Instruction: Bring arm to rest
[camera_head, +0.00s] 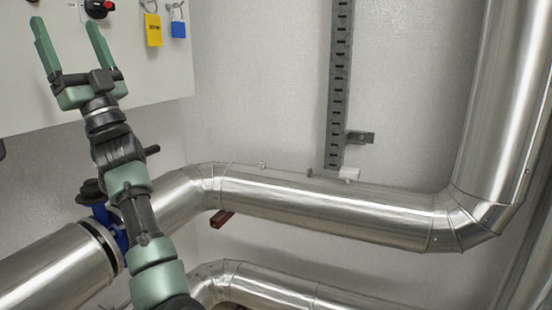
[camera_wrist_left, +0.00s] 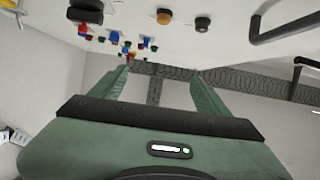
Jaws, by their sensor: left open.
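My left gripper (camera_head: 70,48) is at the upper left of the head view, raised in front of a pale control panel (camera_head: 150,85). Its two green fingers stand wide apart with nothing between them. In the left wrist view my left gripper (camera_wrist_left: 160,88) also shows open and empty, with the panel face above it. A black rotary switch (camera_head: 98,9) on the panel is just beyond the right fingertip; I cannot tell the gap. My left arm rises from the bottom of the head view. My right gripper is not in view.
A yellow padlock (camera_head: 153,30) and a blue padlock (camera_head: 178,27) hang right of the gripper. Shiny insulated pipes (camera_head: 330,205) run below and up the right side. A blue valve (camera_head: 112,232) is close behind my arm. The grey wall (camera_head: 255,90) in the middle is mostly clear.

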